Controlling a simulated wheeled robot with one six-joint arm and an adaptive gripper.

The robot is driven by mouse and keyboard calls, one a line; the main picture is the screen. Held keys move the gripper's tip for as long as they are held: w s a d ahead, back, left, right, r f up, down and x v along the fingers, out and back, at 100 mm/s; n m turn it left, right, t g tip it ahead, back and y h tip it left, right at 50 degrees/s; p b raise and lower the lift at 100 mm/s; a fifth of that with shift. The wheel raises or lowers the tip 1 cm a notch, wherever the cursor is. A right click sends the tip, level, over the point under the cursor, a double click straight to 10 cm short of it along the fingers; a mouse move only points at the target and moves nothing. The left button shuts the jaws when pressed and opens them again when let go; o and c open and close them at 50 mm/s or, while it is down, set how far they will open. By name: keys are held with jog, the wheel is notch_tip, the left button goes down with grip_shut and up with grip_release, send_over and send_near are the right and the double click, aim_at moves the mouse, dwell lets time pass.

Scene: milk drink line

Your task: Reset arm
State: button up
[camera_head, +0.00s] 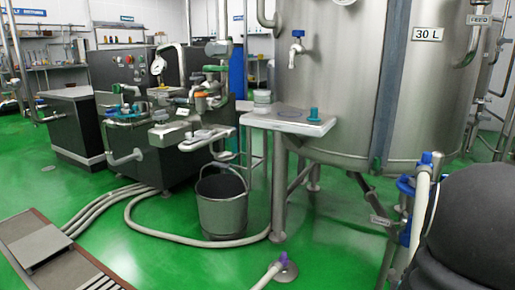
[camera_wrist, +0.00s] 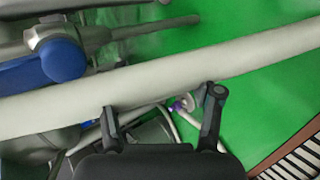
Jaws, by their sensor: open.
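My gripper (camera_wrist: 162,110) shows at the bottom of the wrist view, its two dark fingers spread apart with nothing held between them. A thick pale hose (camera_wrist: 160,82) crosses the whole wrist view just past the fingertips; I cannot tell whether it touches them. In the head view, a dark rounded part of my arm fills the lower right corner, and my gripper is not seen there.
Beside my arm stand blue valve fittings with a pale hose (camera_head: 419,212). A blue knob (camera_wrist: 62,60) is near the gripper. A large steel tank (camera_head: 335,90), small shelf (camera_head: 290,122), and bucket (camera_head: 222,212) stand beyond. Green floor (camera_head: 330,255) is open in front.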

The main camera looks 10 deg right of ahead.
jog(key=s+a+r+m+y+p, duration=0.2)
jog(key=s+a+r+m+p, duration=0.1)
jog(key=a+r, duration=0.6)
jog(key=s+a+r+m+g+y+p, duration=0.1)
jog(key=s+a+r+m+y+p, duration=0.2)
jog(key=a+r, duration=0.6)
jog(key=s+a+r+m+y+p, duration=0.2)
jog(key=a+r, duration=0.7)
jog(key=a, duration=0.9)
jog(key=shift+s+a+m+p, duration=0.3)
jog(key=shift+s+m+p, duration=0.75)
jog(key=shift+p, duration=0.15)
jog(key=shift+c, duration=0.2)
